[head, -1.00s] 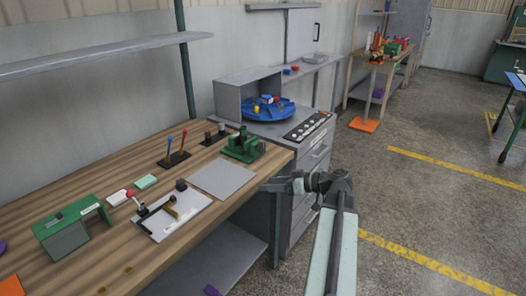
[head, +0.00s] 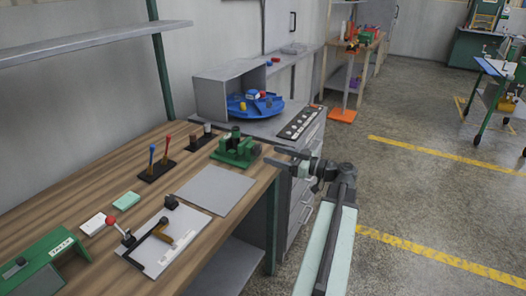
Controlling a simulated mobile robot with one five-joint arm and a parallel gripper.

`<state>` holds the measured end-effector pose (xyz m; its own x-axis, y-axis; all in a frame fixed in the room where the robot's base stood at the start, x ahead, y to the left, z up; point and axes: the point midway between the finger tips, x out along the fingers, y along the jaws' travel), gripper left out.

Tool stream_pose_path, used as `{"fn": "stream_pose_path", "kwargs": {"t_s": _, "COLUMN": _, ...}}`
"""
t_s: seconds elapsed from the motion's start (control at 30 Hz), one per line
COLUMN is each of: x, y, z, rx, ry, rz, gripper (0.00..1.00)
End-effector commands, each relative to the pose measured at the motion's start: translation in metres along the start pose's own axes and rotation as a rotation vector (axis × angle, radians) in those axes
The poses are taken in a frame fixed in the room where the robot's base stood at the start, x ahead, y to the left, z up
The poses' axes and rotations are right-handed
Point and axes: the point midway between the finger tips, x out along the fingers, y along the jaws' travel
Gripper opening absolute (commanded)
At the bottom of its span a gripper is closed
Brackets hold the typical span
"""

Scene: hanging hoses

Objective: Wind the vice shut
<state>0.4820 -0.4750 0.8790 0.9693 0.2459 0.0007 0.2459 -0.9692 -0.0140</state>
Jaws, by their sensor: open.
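A green device (head: 236,150), which looks like the vice, stands at the right end of the wooden workbench (head: 85,203). It has a dark green upright post; its jaw gap and handle are too small to make out. My gripper (head: 272,157) is open and empty, just right of the green device at the bench's right end. From this view I cannot tell the exact distance; no contact shows.
On the bench are a grey plate (head: 214,190), a white board with a red-knobbed clamp (head: 165,243), a stand with red and blue levers (head: 157,167), and a green box (head: 38,262). A grey cabinet (head: 300,150) with a blue turntable (head: 255,105) stands beyond.

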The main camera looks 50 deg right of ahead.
Motion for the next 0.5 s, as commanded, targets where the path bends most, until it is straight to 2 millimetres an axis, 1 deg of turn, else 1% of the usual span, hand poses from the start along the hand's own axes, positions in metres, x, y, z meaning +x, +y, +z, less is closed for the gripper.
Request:
{"fn": "stream_pose_path", "kwargs": {"t_s": 0.03, "x": 0.01, "y": 0.0, "z": 0.0, "rx": 0.0, "ry": 0.0, "rz": -0.003, "gripper": 0.63}}
{"fn": "stream_pose_path", "kwargs": {"t_s": 0.1, "x": 0.024, "y": 0.0, "z": 0.0, "rx": 0.0, "ry": 0.0, "rz": -0.002, "gripper": 0.63}}
{"fn": "stream_pose_path", "kwargs": {"t_s": 0.2, "x": 0.039, "y": 0.001, "z": 0.0, "rx": 0.001, "ry": -0.001, "rz": -0.001, "gripper": 0.63}}
{"fn": "stream_pose_path", "kwargs": {"t_s": 0.33, "x": 0.051, "y": 0.001, "z": 0.0, "rx": 0.001, "ry": -0.001, "rz": 0.001, "gripper": 0.63}}
{"fn": "stream_pose_path", "kwargs": {"t_s": 0.5, "x": 0.053, "y": 0.001, "z": 0.0, "rx": 0.001, "ry": -0.001, "rz": 0.002, "gripper": 0.63}}
